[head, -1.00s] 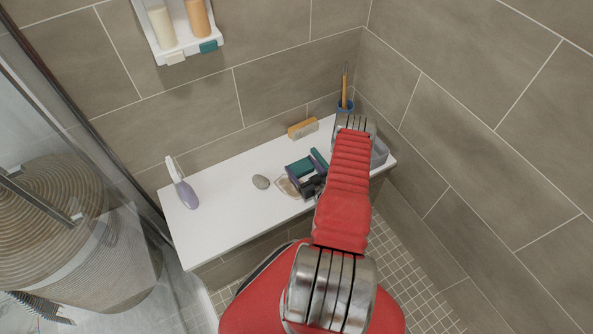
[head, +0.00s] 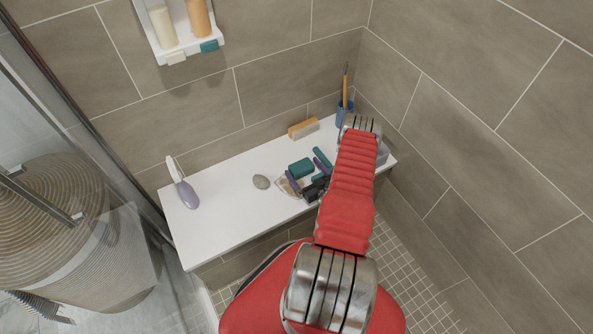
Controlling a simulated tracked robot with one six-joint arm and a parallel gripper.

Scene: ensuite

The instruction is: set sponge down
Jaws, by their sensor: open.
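The sponge, a teal block (head: 301,168), lies on the white bench (head: 230,220) right of its middle. My gripper (head: 307,177) is open, with dark purple fingers low over the bench just in front of the sponge, on the near side. The sponge shows beyond the fingertips and no longer looks gripped. The red arm hides part of the bench's right end.
A grey stone (head: 261,182) and a beige dish (head: 284,188) lie left of my gripper. A wooden brush (head: 303,128) stands by the wall, a blue cup (head: 344,112) in the corner, a lilac brush (head: 184,190) at left. The bench's front left is clear.

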